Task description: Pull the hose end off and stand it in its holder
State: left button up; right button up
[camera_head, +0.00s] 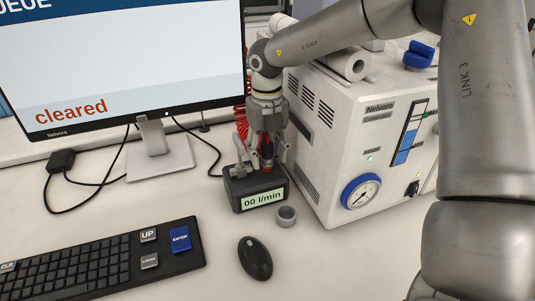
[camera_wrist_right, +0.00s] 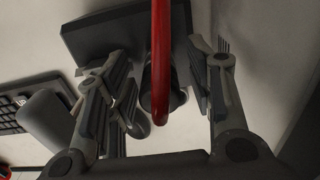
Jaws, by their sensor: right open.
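A red hose (camera_wrist_right: 160,50) runs down to a dark hose end (camera_wrist_right: 155,90). The hose end (camera_head: 267,156) stands upright on top of a dark box (camera_head: 245,201) whose display reads "00 l/min". My right gripper (camera_head: 264,150) is above the box, with its fingers open on either side of the hose end. In the right wrist view, the gripper (camera_wrist_right: 154,80) shows a gap between each finger and the hose end. A small grey round cup (camera_head: 286,216), likely the holder, is empty on the table in front of the box. My left gripper is out of view.
A white machine (camera_head: 345,130) with a gauge (camera_head: 361,191) stands close on the right of the box. A monitor (camera_head: 125,65) is at the back left. A keyboard (camera_head: 100,262) and a mouse (camera_head: 255,258) lie in front. Table is clear right of the mouse.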

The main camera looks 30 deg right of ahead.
aim_at(267, 144)
jog(key=shift+b, duration=0.35)
grip_shut()
dwell(0.3)
jog(key=shift+r, duration=0.15)
jog(key=shift+r+p, duration=1.25)
jog(key=shift+r, duration=1.6)
